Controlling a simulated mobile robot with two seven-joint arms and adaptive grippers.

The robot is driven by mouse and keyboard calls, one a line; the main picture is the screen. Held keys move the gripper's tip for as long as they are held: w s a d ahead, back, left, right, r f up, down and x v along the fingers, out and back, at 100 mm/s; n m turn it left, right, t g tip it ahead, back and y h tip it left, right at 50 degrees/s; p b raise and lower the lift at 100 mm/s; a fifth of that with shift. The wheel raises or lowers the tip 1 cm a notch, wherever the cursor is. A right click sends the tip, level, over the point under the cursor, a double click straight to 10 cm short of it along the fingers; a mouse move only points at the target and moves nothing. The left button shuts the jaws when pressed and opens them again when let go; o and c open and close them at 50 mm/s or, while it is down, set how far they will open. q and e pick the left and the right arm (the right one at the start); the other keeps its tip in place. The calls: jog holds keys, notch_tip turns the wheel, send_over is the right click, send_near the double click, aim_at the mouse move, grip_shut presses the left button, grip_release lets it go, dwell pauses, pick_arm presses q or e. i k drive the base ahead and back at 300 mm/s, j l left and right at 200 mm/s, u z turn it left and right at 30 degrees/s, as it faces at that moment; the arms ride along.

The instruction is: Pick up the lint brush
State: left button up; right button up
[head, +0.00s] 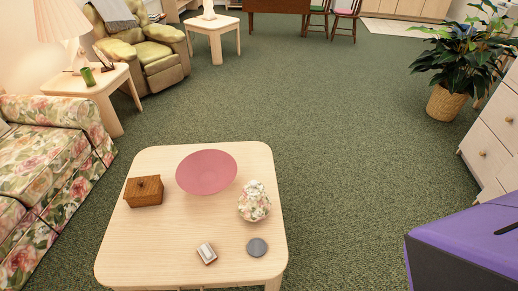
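A small brown item with a pale whitish top (207,253) lies near the front edge of the light wood coffee table (145,235). It may be the lint brush, but it is too small to be sure. Nothing touches it. Neither of my grippers is in view.
The table also holds a pink bowl (206,172), a lidded wooden box (144,191), a floral rounded ornament (254,201) and a grey disc (257,247). A floral sofa (45,160) stands left and a purple object (470,240) lower right. Green carpet (345,160) is open between.

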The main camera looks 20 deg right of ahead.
aim_at(206, 254)
jog(key=i+j, duration=0.1)
jog(key=j, duration=0.4)
jog(key=i+j+z, duration=0.2)
jog(key=j, duration=0.25)
jog(key=j+z, duration=0.2)
jog(key=j, duration=0.3)
jog(key=z, duration=1.15)
jog(key=i+j, duration=0.05)
